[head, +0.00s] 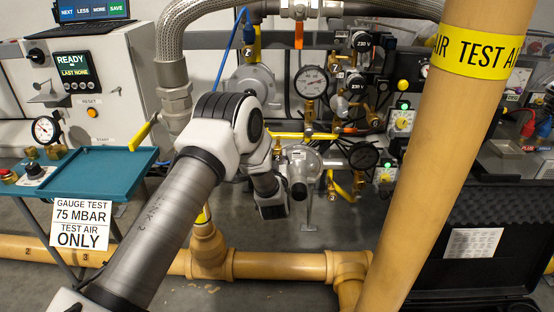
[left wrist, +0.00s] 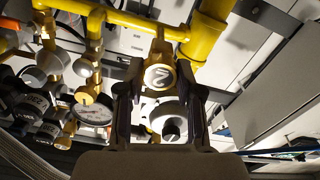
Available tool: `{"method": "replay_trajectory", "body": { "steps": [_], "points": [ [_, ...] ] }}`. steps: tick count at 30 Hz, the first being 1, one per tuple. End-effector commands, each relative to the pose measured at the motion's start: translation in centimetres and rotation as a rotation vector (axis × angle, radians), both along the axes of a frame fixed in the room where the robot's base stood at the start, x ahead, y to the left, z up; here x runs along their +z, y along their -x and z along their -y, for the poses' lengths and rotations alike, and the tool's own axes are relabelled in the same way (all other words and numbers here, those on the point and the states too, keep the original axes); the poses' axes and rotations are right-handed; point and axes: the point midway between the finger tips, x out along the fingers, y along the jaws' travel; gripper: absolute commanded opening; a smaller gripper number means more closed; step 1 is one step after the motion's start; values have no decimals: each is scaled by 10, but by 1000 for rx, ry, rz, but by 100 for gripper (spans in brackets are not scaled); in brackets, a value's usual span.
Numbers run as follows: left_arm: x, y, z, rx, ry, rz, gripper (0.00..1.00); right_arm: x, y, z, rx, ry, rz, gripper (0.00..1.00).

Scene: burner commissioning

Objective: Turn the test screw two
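Test screw two (left wrist: 160,77) is a round brass cap marked 2, in the left wrist view, below a yellow pipe. My left gripper (left wrist: 160,84) has one dark finger on each side of it. The fingers stand apart, with a gap seeming to show between each tip and the cap; how deep the cap sits between them is hard to judge. In the head view the white wrist of my left arm stands in front of the pipework, and the fingers and the screw cannot be made out. My right gripper is not in view.
A round pressure gauge (head: 312,82) and yellow gas pipes stand close behind my left arm. A teal tray (head: 95,175) is at the left. A thick tan pipe (head: 425,150) rises at the right. In the left wrist view a gauge (left wrist: 94,110) is left of the fingers.

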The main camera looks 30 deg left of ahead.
Motion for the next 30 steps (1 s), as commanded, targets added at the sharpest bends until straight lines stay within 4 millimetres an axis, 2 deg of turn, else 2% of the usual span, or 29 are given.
{"method": "replay_trajectory", "body": {
  "steps": [17,30],
  "points": [
    [1,0,0,0,75,47,1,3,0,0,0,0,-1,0],
    [0,1,-1,0,376,232,1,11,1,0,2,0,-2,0]
  ]
}}
